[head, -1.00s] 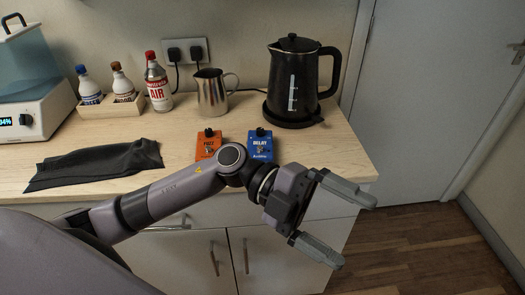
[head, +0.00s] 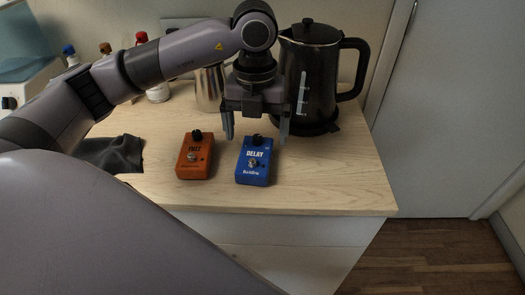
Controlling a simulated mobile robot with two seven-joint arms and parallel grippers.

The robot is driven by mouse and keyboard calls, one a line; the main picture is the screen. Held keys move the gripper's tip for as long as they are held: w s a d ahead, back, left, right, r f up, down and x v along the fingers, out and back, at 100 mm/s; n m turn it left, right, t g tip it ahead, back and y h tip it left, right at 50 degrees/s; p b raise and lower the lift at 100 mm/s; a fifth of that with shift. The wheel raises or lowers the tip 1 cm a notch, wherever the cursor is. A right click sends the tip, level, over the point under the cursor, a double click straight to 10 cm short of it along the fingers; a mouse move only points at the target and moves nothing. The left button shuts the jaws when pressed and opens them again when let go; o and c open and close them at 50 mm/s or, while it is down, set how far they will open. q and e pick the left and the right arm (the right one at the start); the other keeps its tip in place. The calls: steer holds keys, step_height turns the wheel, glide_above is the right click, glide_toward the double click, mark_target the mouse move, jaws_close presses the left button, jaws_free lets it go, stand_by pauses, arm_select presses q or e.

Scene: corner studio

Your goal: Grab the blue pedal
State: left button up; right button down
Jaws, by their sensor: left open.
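The blue pedal (head: 253,166), labelled DELAY, lies on the wooden counter near its front edge. My left gripper (head: 256,138) points down with its two fingers apart, over the far end of the blue pedal. One finger is to the left of the pedal's far end and the other to its right. Nothing is held between them. I cannot tell whether the fingers touch the pedal or the counter. My right gripper does not show.
An orange pedal (head: 195,158) lies just left of the blue one. A black kettle (head: 309,80) stands close behind on the right. A metal jug (head: 210,90) is partly hidden behind my arm. A dark cloth (head: 118,154) lies left. The counter (head: 340,185) is clear at front right.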

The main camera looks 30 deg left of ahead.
mark_target(256, 152)
arm_select(q)
steer(key=f, duration=0.6)
steer(key=shift+s+f, duration=0.15)
steer(key=shift+s, duration=0.15)
steer(key=c, duration=1.2)
steer(key=shift+c, duration=0.3)
steer(key=shift+w+r, duration=0.1)
steer(key=shift+r, duration=0.1)
